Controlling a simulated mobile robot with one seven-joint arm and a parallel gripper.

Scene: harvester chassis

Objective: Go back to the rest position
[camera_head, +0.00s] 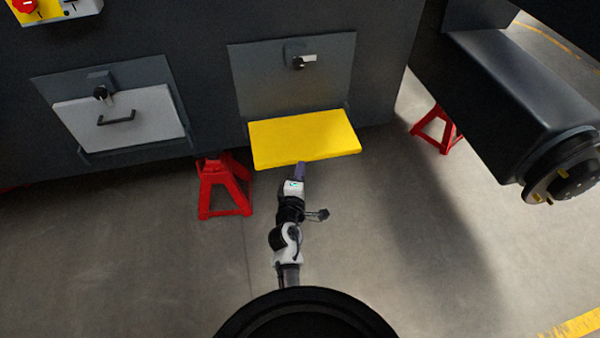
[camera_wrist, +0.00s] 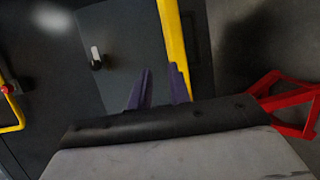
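My gripper (camera_head: 300,172) is at the front edge of the yellow panel (camera_head: 305,139), on its near side, in the head view. Whether it touches the panel cannot be told. In the wrist view the two purple fingers of my gripper (camera_wrist: 161,86) stand apart, with nothing seen held between them. The yellow panel (camera_wrist: 173,35) shows there as a narrow strip running down behind the right finger. The panel sticks out below a grey recessed plate (camera_head: 280,85) with a dark and light latch knob (camera_head: 300,62). The knob also shows in the wrist view (camera_wrist: 97,58).
Red stands (camera_head: 222,188) (camera_head: 436,129) rest under the dark chassis. A dark cylinder-ended beam (camera_head: 520,90) juts out at right.

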